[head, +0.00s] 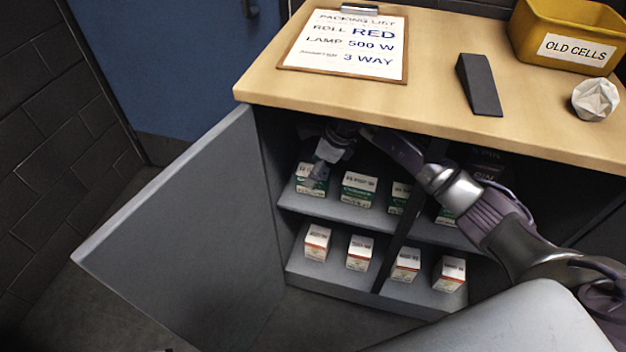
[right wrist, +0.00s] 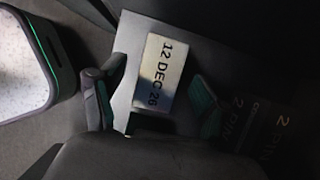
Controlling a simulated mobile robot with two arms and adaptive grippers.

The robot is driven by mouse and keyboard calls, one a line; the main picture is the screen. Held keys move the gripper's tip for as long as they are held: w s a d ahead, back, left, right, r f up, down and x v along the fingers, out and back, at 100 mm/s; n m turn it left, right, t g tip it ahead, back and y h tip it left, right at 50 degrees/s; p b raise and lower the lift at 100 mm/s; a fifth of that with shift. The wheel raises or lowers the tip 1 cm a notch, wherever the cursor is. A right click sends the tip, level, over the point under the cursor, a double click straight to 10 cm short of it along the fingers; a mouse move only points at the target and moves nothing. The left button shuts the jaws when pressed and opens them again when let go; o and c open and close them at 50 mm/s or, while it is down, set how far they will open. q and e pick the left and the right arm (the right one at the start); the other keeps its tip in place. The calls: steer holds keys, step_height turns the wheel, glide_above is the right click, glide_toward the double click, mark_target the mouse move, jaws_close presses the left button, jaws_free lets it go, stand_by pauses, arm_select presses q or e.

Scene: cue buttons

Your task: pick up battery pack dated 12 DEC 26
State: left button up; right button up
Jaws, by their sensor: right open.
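A grey battery pack with a white label reading "12 DEC 26" (right wrist: 160,72) is in the right wrist view. My right gripper (right wrist: 155,95) is open, with one finger on either side of this pack. I cannot tell whether the fingers touch it. In the head view my right arm reaches into the open cabinet, and its gripper (head: 328,150) is at the left of the upper shelf, above and in front of a white and green box. Dark packs marked "2 PIN" (right wrist: 240,118) are dim at the right of the wrist view. My left gripper is not in view.
White and green boxes (head: 358,189) stand on the upper shelf, and white and orange boxes (head: 317,243) on the lower one. The grey cabinet door (head: 190,230) stands open at left. On top are a packing list clipboard (head: 345,45), dark wedge (head: 479,85), crumpled paper (head: 595,99) and "OLD CELLS" bin (head: 535,25).

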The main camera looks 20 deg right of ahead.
steer(key=x, duration=0.4)
steer(key=shift+a+f+b, duration=0.1)
steer(key=shift+f+b, duration=0.2)
steer(key=shift+b, duration=0.05)
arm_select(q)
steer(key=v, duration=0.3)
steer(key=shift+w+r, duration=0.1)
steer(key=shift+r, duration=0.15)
arm_select(e)
steer(key=shift+c, duration=0.2)
steer(key=c, duration=1.4)
